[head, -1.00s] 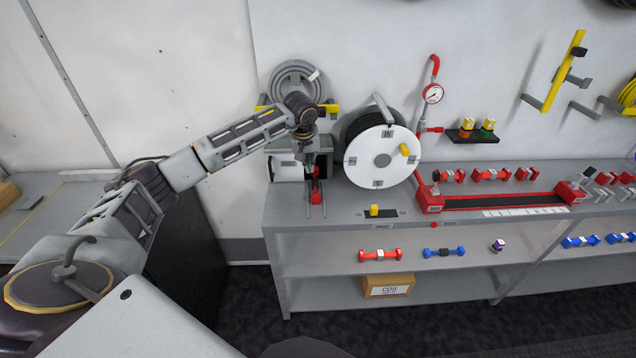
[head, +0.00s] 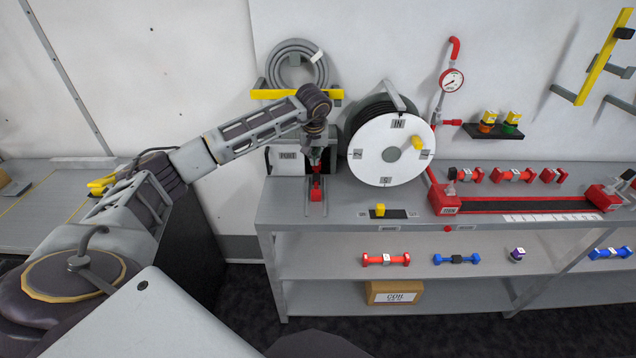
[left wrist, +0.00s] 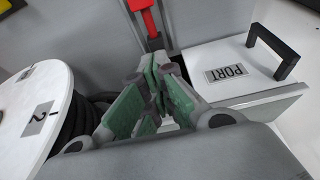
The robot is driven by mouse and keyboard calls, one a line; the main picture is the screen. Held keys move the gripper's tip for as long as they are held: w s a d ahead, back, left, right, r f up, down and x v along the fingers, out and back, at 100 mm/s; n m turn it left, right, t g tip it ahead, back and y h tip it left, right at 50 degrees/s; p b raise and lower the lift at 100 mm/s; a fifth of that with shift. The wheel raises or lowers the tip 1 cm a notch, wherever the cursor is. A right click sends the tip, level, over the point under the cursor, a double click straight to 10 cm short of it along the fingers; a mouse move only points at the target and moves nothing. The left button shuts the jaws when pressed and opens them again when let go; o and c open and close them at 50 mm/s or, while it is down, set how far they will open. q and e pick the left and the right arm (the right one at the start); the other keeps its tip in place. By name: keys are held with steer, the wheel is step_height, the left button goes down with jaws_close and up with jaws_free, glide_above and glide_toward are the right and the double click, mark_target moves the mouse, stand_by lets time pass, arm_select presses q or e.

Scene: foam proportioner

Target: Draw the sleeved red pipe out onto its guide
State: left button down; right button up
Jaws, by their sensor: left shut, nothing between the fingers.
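The red pipe (head: 316,188) shows as a short red piece at the left end of the workbench, on two thin dark rails (head: 325,203) that look like its guide. It also shows in the left wrist view (left wrist: 147,18), at the top, just beyond my fingertips. My left gripper (head: 316,160) is shut and empty, just above and behind the red piece. Its green-padded fingers (left wrist: 157,66) meet in the left wrist view. I cannot tell whether they touch the pipe. A sleeve is not clear to see. My right gripper is not in view.
The white box marked PORT (head: 286,160) stands close beside the gripper. The hose reel with a white disc (head: 388,152) stands to its right. A yellow knob (head: 380,210) sits near the bench's front edge. A coiled grey hose (head: 298,62) hangs behind.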

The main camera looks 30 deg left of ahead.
arm_select(q)
glide_above(315, 185)
steer(key=w+a, duration=0.1)
steer(key=w, duration=0.1)
step_height(315, 185, down, 7)
steer(key=shift+s+f+p, duration=0.15)
steer(key=shift+f+p, duration=0.05)
steer(key=shift+p, duration=0.15)
steer(key=shift+x, duration=1.25)
steer(key=shift+s+d+r+p, duration=0.1)
steer(key=shift+s+d+p, duration=0.25)
steer(key=shift+s, duration=0.25)
steer(key=shift+s+d, duration=0.1)
steer(key=shift+s, duration=0.15)
steer(key=shift+s+d+p, duration=0.35)
steer(key=shift+s+d, duration=0.1)
steer(key=shift+s, duration=0.2)
steer(key=shift+s+d, duration=0.1)
steer(key=shift+s, duration=0.1)
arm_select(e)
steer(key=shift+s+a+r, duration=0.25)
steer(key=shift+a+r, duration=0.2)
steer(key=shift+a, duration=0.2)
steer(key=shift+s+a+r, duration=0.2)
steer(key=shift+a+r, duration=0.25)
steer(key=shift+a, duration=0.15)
